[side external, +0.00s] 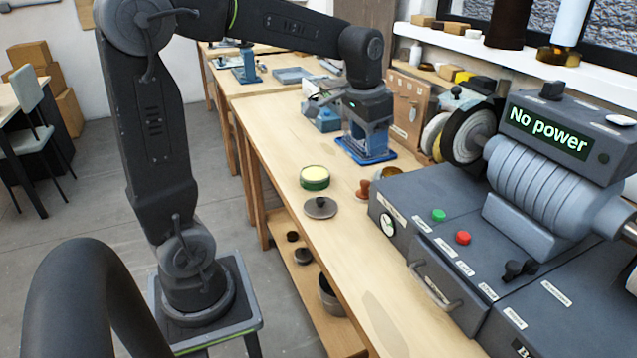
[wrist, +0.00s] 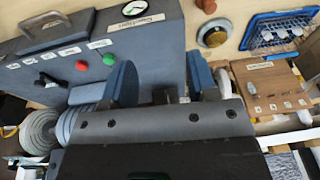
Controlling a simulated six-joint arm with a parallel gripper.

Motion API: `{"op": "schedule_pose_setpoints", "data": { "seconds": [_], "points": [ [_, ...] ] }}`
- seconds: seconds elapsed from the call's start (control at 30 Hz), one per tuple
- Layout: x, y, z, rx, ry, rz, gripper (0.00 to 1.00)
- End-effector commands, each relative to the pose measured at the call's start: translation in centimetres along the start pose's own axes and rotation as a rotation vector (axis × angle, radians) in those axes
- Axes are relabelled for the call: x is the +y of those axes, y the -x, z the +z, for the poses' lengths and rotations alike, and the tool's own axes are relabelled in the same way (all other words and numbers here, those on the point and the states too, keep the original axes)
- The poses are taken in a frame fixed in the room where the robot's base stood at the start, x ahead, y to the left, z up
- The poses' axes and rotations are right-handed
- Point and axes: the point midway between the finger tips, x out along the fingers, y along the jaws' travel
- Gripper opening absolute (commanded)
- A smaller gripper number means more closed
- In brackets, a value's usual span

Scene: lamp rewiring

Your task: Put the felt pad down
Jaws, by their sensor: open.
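My gripper (side external: 366,128) hangs over the bench near a blue tray (side external: 372,157) in the side external view. In the wrist view its two blue fingers (wrist: 162,78) stand wide apart, with nothing visible between them. I cannot clearly pick out a felt pad in either view. A small wooden-handled piece (side external: 363,188) stands on the bench beside the grey machine; its underside is hidden. A wooden knob (wrist: 207,5) shows at the top edge of the wrist view.
A green tin (side external: 314,183) with pale yellow contents and a grey lid (side external: 320,208) sit on the bench. The grey machine (side external: 410,190) with a "No power" display fills the right side. A wooden tool board (side external: 408,105) stands behind. The near bench top is mostly clear.

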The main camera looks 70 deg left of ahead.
Motion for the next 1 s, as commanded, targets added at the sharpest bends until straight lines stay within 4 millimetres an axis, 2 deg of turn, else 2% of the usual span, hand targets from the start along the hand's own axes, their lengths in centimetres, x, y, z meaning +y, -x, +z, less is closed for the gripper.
{"op": "schedule_pose_setpoints", "data": {
  "seconds": [0.03, 0.2, 0.3, 0.43, 0.6, 1.0],
  "points": [
    [1.9, 1.3, 1.8, 0.041, -0.006, -0.004, 0.53],
    [6.5, 3.1, 7.7, 0.161, -0.003, 0.004, 0.53],
    [8.3, 3.2, 11.0, 0.221, 0.002, 0.018, 0.53],
    [9.8, 2.8, 14.0, 0.278, 0.008, 0.037, 0.53],
    [10.5, 2.3, 15.7, 0.311, 0.013, 0.051, 0.53],
    [10.5, 2.2, 15.8, 0.311, 0.014, 0.052, 0.53]
  ]
}}
